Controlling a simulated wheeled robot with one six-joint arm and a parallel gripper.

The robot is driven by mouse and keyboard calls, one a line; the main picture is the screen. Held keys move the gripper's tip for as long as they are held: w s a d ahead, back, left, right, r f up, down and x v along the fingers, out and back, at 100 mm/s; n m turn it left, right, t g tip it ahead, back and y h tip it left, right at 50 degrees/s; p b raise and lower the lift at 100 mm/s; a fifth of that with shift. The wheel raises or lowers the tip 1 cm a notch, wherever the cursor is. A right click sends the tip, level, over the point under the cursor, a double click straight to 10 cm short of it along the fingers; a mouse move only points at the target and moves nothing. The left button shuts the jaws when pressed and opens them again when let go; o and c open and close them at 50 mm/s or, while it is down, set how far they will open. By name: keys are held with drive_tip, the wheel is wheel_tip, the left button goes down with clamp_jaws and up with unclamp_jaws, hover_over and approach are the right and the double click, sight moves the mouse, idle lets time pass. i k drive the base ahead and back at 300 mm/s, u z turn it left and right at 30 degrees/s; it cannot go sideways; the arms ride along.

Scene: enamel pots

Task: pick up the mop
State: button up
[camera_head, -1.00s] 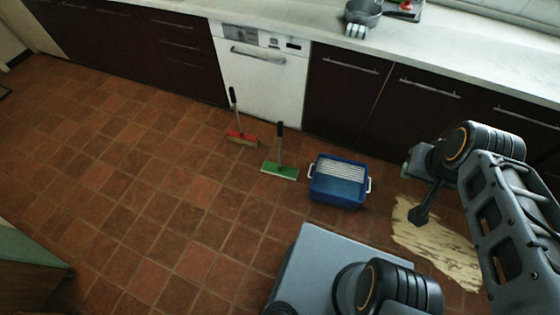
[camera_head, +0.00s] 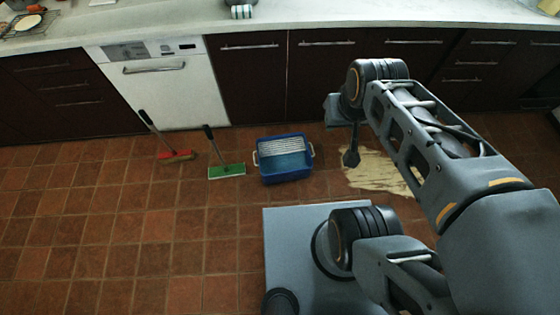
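The mop is most likely the green-headed tool (camera_head: 226,171). Its flat head lies on the tiled floor and its short dark-gripped handle stands up, leaning a little left. A second tool with a red head and bristles (camera_head: 175,156), which looks like a broom, stands just left of it. My gripper (camera_head: 351,158) hangs pointing down at the end of my arm, well to the right of both tools and beyond the blue bucket. It touches neither tool. Its fingers are too small and dark to tell if they are open.
A blue bucket (camera_head: 285,158) with white handles and a ribbed wringer stands on the floor right of the green head. A pale yellow patch (camera_head: 376,172) lies on the floor below my gripper. Dark cabinets and a white dishwasher (camera_head: 165,83) line the back. The left floor is clear.

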sight(233, 170)
drive_tip(key=u, duration=2.25)
drive_tip(key=i, duration=2.25)
drive_tip(key=z, duration=2.45)
